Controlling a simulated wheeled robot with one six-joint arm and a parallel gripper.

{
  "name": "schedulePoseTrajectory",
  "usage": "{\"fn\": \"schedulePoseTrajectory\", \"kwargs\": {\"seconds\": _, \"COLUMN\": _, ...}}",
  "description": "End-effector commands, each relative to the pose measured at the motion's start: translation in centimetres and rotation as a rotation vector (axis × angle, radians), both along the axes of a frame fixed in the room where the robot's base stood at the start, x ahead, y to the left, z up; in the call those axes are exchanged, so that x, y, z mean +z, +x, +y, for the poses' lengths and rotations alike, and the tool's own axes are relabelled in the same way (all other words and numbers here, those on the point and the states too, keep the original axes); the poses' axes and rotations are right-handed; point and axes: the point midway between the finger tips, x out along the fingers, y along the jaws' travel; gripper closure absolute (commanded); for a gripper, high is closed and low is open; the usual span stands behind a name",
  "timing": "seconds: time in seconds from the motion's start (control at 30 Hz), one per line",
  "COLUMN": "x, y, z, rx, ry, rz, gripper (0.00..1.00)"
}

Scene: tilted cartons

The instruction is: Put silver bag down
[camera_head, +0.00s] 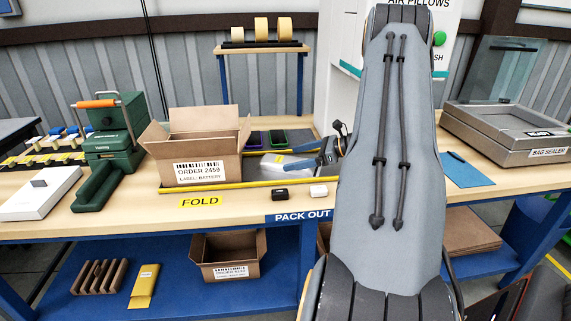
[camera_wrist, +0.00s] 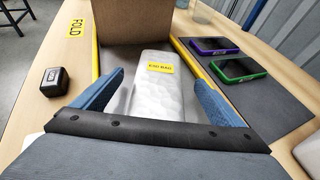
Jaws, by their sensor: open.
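The silver bag (camera_wrist: 150,105) lies flat on the grey surface between yellow strips in the wrist view, with a yellow label on it. It also shows in the head view (camera_head: 274,167), just right of the open carton. My gripper (camera_wrist: 157,82) is open, with one blue finger on each side of the bag and a visible gap on the right. In the head view my gripper (camera_head: 302,154) is low beside the bag, partly hidden by my arm. The open carton (camera_head: 203,168), labelled ORDER 2459, stands at the bag's far end in the wrist view (camera_wrist: 145,18).
Purple (camera_wrist: 213,46) and green (camera_wrist: 240,68) devices lie right of the bag in the wrist view. A small black box (camera_wrist: 54,82) sits on the left. A green machine (camera_head: 110,140) and bag sealer (camera_head: 510,125) flank the work area. My arm hides much of the right bench.

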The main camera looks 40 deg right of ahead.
Motion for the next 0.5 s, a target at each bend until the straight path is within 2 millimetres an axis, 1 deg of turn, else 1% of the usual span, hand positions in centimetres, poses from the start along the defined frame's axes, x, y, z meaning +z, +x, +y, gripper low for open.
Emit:
{"fn": "schedulePoseTrajectory", "kwargs": {"seconds": 0.3, "x": -1.7, "y": 3.1, "z": 2.4, "rx": 0.002, "ry": -0.001, "rz": 0.002, "gripper": 0.08}}
{"fn": "schedulePoseTrajectory", "kwargs": {"seconds": 0.5, "x": -1.9, "y": 3.4, "z": 2.5, "rx": 0.001, "ry": -0.003, "rz": 0.001, "gripper": 0.08}}
